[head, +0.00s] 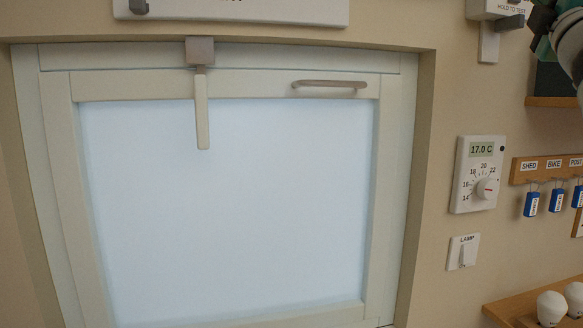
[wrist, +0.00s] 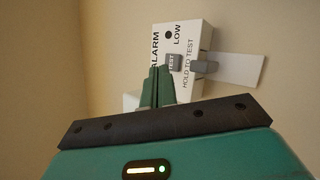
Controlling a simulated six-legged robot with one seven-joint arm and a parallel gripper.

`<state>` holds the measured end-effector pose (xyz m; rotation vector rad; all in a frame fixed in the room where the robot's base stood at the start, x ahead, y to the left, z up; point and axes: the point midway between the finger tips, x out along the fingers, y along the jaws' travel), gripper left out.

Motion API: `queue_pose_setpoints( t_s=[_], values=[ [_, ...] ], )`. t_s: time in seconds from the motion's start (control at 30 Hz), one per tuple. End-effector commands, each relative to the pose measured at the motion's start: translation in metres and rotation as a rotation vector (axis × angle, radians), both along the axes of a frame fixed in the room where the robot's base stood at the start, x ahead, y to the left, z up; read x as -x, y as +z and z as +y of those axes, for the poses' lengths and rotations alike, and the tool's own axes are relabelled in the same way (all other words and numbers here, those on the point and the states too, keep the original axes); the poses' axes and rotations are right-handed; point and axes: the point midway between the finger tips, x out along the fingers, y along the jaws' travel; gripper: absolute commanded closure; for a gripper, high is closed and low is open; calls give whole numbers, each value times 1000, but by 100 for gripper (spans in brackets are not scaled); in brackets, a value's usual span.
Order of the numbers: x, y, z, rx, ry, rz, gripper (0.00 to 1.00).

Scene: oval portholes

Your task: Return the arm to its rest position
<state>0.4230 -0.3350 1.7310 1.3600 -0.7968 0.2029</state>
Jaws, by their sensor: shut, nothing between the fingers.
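My gripper (wrist: 157,88) is at the centre of the wrist view, its two green fingers together with nothing between them. Beyond the fingertips is a white alarm box (wrist: 182,62) on the wall, with a grey test button and the words "HOLD TO TEST". I cannot tell from this view whether the fingertips touch it. In the head view the lower part of the alarm box (head: 493,8) shows at the top right. Part of my arm shows at the top right corner; the fingers are not visible there.
A framed window (head: 230,200) with a latch (head: 201,100) and a handle (head: 329,84) fills the left. To its right are a thermostat (head: 477,174) reading 17.0 C, a lamp switch (head: 463,252), a key rack (head: 540,168) with blue tags, and a shelf (head: 505,308) with white objects.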

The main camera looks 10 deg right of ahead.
Motion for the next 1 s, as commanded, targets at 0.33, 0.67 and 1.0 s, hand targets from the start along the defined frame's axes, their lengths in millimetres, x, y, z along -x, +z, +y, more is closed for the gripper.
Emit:
queue_pose_setpoints(
  t_s=[0.33,0.67,1.0],
  values=[
    [-49,-118,72,-593,129,58,100],
    [-41,-280,153,-1135,150,242,100],
    [14,-444,237,-1547,76,517,100]
  ],
)
